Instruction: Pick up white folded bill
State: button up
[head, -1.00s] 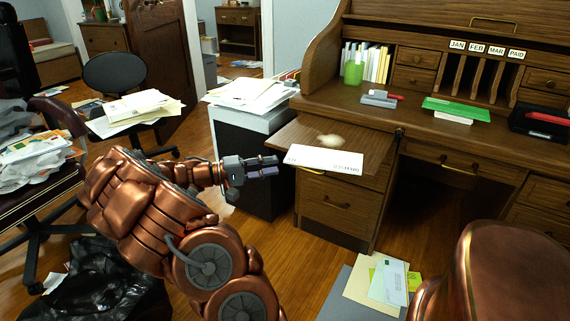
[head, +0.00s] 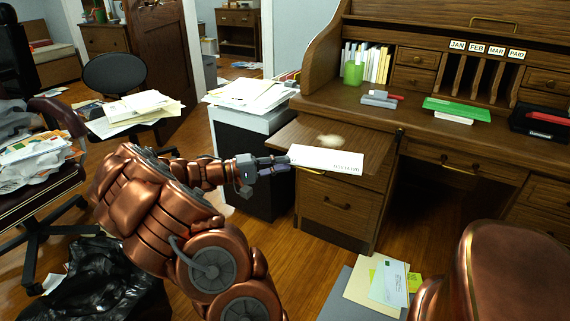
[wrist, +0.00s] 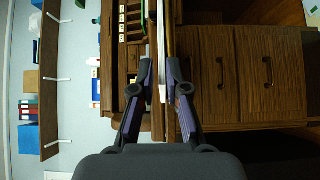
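The white folded bill (head: 327,160) lies on the wooden pull-out shelf (head: 285,136) of the desk, its near part at the shelf's front edge. My gripper (head: 284,165) is just left of the bill, with its fingertips at the bill's left end. In the wrist view, the two fingers of my gripper (wrist: 160,68) stand apart. A thin white strip, seen edge-on, shows between them and looks like the bill (wrist: 162,45). I cannot tell whether either finger touches it.
A paper-topped cabinet (head: 250,160) stands left of the shelf. Papers (head: 385,282) lie low in front. A black bag (head: 105,280) is at lower left.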

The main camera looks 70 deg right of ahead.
grip_shut()
jog(key=shift+r, duration=0.1)
dwell(0.3)
notch_tip(320, 180, up, 2)
jog(key=shift+r+p, duration=0.15)
jog(key=shift+p, duration=0.4)
jog(key=w+a+r+p, duration=0.3)
jog(key=w+a+r, duration=0.2)
jog(key=w, duration=0.6)
jog(key=a, duration=0.2)
jog(key=shift+w+a, duration=0.35)
jog(key=shift+w, duration=0.05)
